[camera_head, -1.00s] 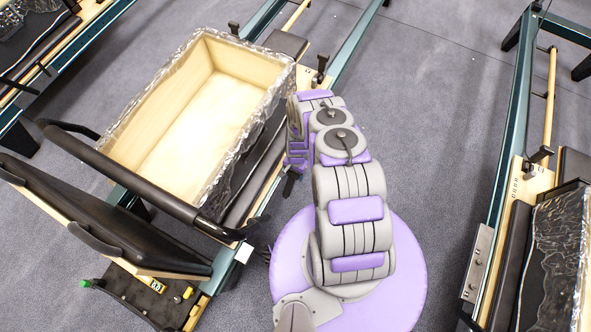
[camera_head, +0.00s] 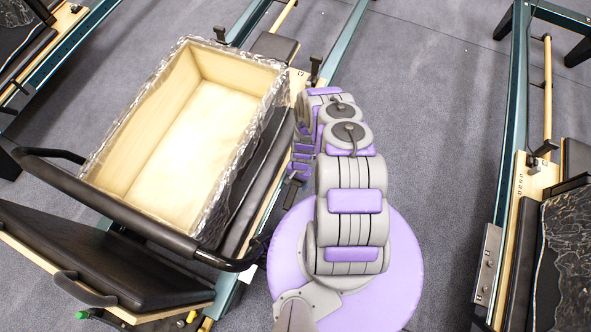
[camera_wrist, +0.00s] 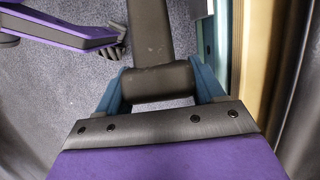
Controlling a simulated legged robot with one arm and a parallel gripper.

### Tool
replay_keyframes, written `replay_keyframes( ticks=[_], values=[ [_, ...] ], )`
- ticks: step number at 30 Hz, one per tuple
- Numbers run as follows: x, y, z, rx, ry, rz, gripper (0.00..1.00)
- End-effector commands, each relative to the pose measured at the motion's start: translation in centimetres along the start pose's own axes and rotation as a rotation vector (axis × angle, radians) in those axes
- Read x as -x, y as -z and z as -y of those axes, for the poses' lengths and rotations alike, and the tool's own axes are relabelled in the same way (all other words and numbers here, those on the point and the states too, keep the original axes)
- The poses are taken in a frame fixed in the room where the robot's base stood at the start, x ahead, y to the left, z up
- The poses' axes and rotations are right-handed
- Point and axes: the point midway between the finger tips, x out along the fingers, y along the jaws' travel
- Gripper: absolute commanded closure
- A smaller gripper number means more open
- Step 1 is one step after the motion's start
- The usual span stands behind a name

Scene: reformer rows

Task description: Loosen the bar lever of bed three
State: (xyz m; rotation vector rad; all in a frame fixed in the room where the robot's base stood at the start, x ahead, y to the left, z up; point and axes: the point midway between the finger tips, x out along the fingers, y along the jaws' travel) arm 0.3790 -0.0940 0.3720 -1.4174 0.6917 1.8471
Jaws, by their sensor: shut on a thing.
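In the wrist view a dark lever (camera_wrist: 151,32) runs down into a thick rounded dark end between my two blue fingers. My gripper (camera_wrist: 160,82) is shut on this end, with one finger on each side. In the head view my arm reaches to the near bed at left, and the gripper tips are hidden or too small to make out. That bed has a black curved bar (camera_head: 120,213) across its near end. I cannot read a bed number, and I cannot tell whether the lever is loose or tight.
An open wooden box (camera_head: 150,165) with a crinkled silvery outside sits on the near bed. A tilted black padded board (camera_head: 95,265) lies before the bar. Another bed (camera_head: 505,190) stands at right. Grey floor (camera_head: 430,100) is clear between the beds.

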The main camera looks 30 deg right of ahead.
Motion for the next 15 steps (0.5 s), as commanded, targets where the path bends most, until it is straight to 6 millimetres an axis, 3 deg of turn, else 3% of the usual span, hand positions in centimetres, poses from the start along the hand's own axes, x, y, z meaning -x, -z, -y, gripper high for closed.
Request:
replay_keyframes(
  ticks=[10, 11, 15],
  values=[
    [-0.07, -0.44, 0.02, 0.004, -0.003, 0.011, 0.87],
    [-0.07, -0.44, 0.03, 0.004, -0.003, 0.011, 0.31],
    [-0.05, -0.35, 0.01, 0.003, -0.003, 0.009, 0.18]
  ],
)
